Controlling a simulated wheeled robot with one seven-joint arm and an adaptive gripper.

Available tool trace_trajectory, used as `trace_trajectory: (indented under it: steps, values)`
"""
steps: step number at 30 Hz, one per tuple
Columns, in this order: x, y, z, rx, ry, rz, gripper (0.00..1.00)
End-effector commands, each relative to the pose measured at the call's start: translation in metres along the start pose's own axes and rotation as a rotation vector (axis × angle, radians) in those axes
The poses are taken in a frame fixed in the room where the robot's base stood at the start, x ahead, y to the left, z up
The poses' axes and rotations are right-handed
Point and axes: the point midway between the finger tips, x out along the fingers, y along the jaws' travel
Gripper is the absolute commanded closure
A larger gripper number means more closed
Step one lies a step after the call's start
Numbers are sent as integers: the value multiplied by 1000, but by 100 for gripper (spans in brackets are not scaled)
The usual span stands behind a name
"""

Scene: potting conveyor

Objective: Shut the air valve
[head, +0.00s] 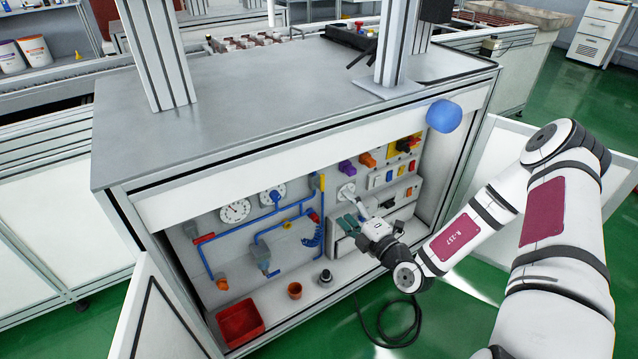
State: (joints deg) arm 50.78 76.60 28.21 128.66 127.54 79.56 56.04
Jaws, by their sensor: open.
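Blue air pipes (258,226) run over the back panel inside the open cabinet. Several valve-like fittings sit on them: a red handle (204,239) at the left, a small yellow handle (286,225) in the middle, a red part (314,217) at the right and a yellow part (322,182) above it. I cannot tell which one is the air valve, nor its exact position. My gripper (346,222) reaches into the cabinet from the right, its dark fingers open and apparently empty. It is right of the pipes and in front of the control box; the depth between them is unclear.
Control boxes with coloured switches (367,160) are at the right. A red tray (240,322), an orange cup (295,290) and a dark knob-like item (326,276) stand on the cabinet floor. An open door (160,315) is at left.

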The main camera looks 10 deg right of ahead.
Motion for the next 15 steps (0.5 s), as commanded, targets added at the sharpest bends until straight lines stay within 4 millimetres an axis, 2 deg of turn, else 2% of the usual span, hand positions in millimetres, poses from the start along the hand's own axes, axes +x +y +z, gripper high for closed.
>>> trace_trajectory:
  steps: [15]
  values:
    - [97, -1, -1, -6, 4, 4, 28]
